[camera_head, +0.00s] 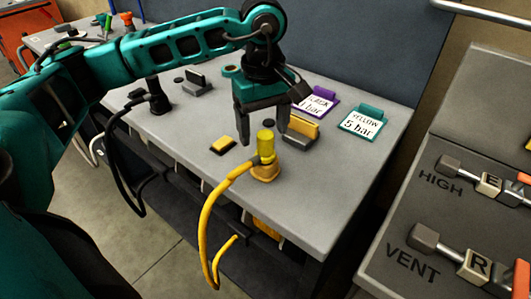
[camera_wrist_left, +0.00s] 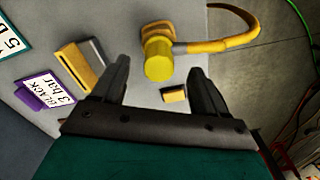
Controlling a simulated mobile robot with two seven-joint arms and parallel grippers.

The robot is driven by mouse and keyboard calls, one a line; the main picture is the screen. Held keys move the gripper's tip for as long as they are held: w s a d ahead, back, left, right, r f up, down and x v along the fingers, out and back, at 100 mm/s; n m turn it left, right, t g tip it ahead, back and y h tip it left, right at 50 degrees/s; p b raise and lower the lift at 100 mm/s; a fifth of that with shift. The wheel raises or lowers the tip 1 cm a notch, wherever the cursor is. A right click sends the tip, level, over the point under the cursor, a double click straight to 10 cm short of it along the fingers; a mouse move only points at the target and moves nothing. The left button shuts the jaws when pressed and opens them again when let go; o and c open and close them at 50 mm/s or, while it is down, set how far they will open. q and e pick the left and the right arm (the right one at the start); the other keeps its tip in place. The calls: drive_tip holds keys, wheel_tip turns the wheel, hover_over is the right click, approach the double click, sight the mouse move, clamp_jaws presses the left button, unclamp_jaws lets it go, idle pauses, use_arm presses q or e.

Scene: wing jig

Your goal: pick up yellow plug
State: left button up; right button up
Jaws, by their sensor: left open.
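The yellow plug (camera_head: 265,147) stands upright on a yellow base (camera_head: 264,172) near the front edge of the grey table, with a yellow hose (camera_head: 209,222) hanging from its side over the edge. In the left wrist view the yellow plug (camera_wrist_left: 158,60) lies beyond and between the fingertips. My left gripper (camera_head: 263,132) is open and empty. It points down just behind and above the plug in the head view, apart from it as far as I can tell. It also shows in the left wrist view (camera_wrist_left: 160,80). My right gripper is not in view.
A small yellow-topped block (camera_head: 223,145) and a yellow and grey block (camera_head: 300,130) sit on either side of the plug. A black plug (camera_head: 158,98) with a hose stands left. Purple (camera_head: 315,102) and green (camera_head: 362,122) label cards stand right. A valve panel (camera_head: 462,125) is far right.

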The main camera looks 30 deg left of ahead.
sight(266, 147)
use_arm(q)
drive_tip(key=f, duration=0.3)
drive_tip(key=shift+s+d+f, duration=0.1)
drive_tip(key=shift+d+f, duration=0.15)
drive_tip(key=shift+f, duration=0.75)
drive_tip(key=shift+c, duration=0.4)
drive_tip(key=c, duration=1)
drive_tip(key=shift+c, duration=0.2)
drive_tip(key=shift+r, duration=0.1)
